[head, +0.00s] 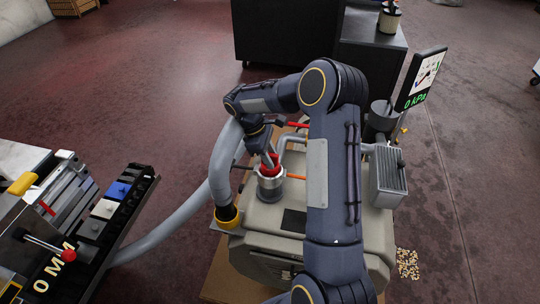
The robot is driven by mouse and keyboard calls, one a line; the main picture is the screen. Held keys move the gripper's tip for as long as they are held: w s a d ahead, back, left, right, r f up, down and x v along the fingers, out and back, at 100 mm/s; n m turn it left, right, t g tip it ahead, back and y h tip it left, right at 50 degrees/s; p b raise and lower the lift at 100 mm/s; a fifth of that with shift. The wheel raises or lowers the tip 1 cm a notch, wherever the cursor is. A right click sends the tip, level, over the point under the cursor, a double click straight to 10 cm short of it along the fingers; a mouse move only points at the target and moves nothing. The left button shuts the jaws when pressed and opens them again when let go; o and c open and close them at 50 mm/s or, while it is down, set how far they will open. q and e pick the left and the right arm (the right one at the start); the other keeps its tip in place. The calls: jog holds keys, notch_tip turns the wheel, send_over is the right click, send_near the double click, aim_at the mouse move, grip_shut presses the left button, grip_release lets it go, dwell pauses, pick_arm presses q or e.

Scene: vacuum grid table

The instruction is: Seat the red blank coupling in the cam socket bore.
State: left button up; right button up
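The red blank coupling (272,171) shows at the mouth of the metal cam socket (271,188) on top of the beige machine. It looks roughly upright and at least partly inside the rim; how deep it sits I cannot tell. My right gripper (268,161) points down from above, with its grey fingertips at the coupling. The fingers and wrist hide part of the coupling, and whether they are closed on it is too small to tell. My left gripper is not in view.
A thick grey hose (180,218) runs from the yellow-collared port (228,217) beside the socket. A red handle (292,124) and an orange bar (293,177) lie close by. A gauge screen (422,78) reads 0 kPa. A lever panel (103,222) stands at left.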

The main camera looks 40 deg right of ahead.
jog(key=shift+o, duration=0.2)
jog(key=p+v, duration=0.1)
jog(key=v, duration=1.1)
jog(key=s+a+r+m+t+y, duration=0.1)
jog(key=s+a+r+m+t, duration=0.15)
jog(key=s+r, duration=0.35)
jog(key=s+a+f+m+t+y, duration=0.1)
jog(key=s+a+m+t+y, duration=0.1)
jog(key=s+a, duration=0.4)
jog(key=s+a+f+m+t+y, duration=0.1)
jog(key=s+a+m+t+y, duration=0.2)
jog(key=s+a, duration=0.4)
jog(key=s+m+t, duration=0.1)
jog(key=s+m, duration=0.1)
jog(key=s, duration=0.6)
jog(key=shift+a+t+y, duration=0.15)
jog(key=shift+t+y, duration=0.15)
jog(key=shift+t, duration=0.05)
